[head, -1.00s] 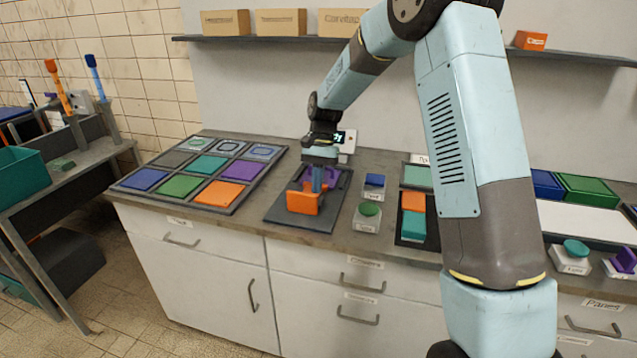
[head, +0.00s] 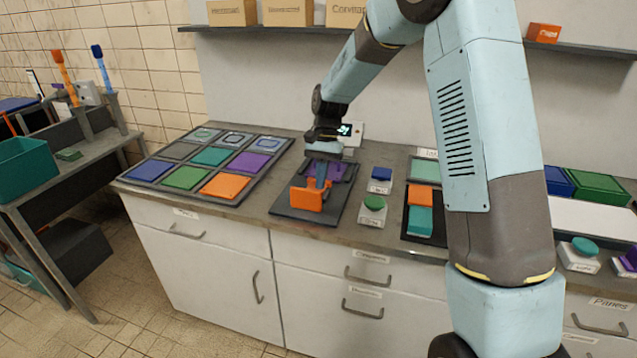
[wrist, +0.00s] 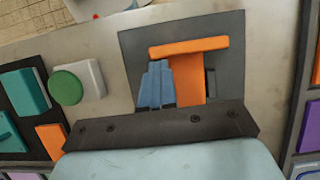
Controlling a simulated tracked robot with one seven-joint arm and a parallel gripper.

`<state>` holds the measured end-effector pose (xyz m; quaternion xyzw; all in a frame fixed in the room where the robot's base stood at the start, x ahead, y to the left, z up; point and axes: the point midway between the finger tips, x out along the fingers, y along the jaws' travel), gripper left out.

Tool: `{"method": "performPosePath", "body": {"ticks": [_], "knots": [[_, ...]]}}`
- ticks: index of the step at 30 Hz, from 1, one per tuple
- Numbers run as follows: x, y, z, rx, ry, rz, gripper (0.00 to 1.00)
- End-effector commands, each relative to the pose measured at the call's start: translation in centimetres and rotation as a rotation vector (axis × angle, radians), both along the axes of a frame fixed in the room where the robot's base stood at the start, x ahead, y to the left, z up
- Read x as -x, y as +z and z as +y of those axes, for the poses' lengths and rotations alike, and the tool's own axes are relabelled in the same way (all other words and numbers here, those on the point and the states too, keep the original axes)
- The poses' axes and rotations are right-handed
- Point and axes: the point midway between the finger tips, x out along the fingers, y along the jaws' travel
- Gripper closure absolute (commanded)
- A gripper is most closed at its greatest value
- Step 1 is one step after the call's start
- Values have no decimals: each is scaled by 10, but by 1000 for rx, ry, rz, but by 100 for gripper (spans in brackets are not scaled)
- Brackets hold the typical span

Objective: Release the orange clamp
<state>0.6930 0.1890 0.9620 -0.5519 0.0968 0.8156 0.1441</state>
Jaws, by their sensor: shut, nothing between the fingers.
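The orange clamp (head: 306,198) stands on a dark base plate (head: 343,208) on the counter, with a purple part (head: 337,171) behind it. In the wrist view the clamp (wrist: 190,48) shows as an orange T shape, a wide bar with an arm running toward my gripper. My gripper (head: 321,182) is low over the plate, right at the clamp. In the wrist view its blue fingers (wrist: 157,84) are shut with nothing between them, beside the left side of the orange arm. I cannot tell whether they touch it. The clamp's lower end is hidden by my gripper's dark body.
A board of coloured tiles (head: 208,160) lies left of the plate. A green button (head: 373,204) and a blue button (head: 381,174) stand close on its right. A dark tray with orange and teal blocks (head: 420,220) is farther right. Bare counter shows in narrow strips between them.

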Motion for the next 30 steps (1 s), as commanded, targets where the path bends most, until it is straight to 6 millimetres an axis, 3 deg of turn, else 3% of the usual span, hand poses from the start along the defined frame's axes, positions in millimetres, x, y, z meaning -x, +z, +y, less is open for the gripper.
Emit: {"method": "performPosePath", "body": {"ticks": [2,6,15,21,30], "knots": [[-11,0,-7,0,-6,-3,100],[-20,31,-9,0,-3,-9,100],[-38,77,-12,-1,2,-7,100],[-43,91,-15,0,0,-5,100],[-43,93,-16,0,-2,-5,100]]}}
